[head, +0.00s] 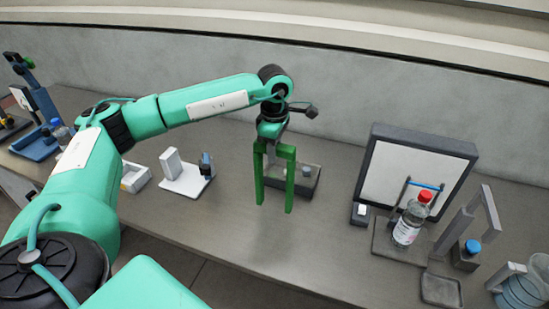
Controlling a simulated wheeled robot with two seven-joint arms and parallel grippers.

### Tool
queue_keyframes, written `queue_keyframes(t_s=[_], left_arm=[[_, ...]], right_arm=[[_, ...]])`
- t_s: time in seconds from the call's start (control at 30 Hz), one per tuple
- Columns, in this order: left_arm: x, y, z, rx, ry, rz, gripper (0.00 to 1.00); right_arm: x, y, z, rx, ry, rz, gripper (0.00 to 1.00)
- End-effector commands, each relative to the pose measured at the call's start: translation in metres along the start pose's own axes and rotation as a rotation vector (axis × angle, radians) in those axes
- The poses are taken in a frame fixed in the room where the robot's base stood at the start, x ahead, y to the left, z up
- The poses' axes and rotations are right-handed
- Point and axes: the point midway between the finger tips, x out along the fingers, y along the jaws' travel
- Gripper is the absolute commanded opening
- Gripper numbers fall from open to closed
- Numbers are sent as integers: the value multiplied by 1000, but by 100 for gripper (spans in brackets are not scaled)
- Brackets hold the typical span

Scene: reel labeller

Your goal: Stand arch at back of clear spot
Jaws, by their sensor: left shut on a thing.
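A green arch (290,180) hangs upright below my left gripper (273,143), legs pointing down. My left gripper is shut on the top of the arch. The arch is over the middle of the grey-brown table (225,235). I cannot tell whether its feet touch the table. The table around and in front of the arch is bare. My right gripper is not in view.
A white stand (186,179) is to the left. On the right are a framed panel (415,172), a red-capped bottle (409,222), a grey arch frame (488,213) and a small tray (441,290). A wall runs behind.

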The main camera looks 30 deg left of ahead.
Motion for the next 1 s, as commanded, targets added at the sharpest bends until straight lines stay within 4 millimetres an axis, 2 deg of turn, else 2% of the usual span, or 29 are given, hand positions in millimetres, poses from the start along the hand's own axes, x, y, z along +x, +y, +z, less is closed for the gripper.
queue_keyframes(t_s=[0.37,0.77,0.8,0.87,1.0], left_arm=[[43,0,0,0,-1,-1,0],[51,0,0,0,-1,1,0],[49,0,0,0,-1,0,37],[49,0,0,0,-1,0,48],[49,0,0,0,-1,0,51]], right_arm=[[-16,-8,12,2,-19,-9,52],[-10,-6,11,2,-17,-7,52],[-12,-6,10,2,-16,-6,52],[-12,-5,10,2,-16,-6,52],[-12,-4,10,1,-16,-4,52]])
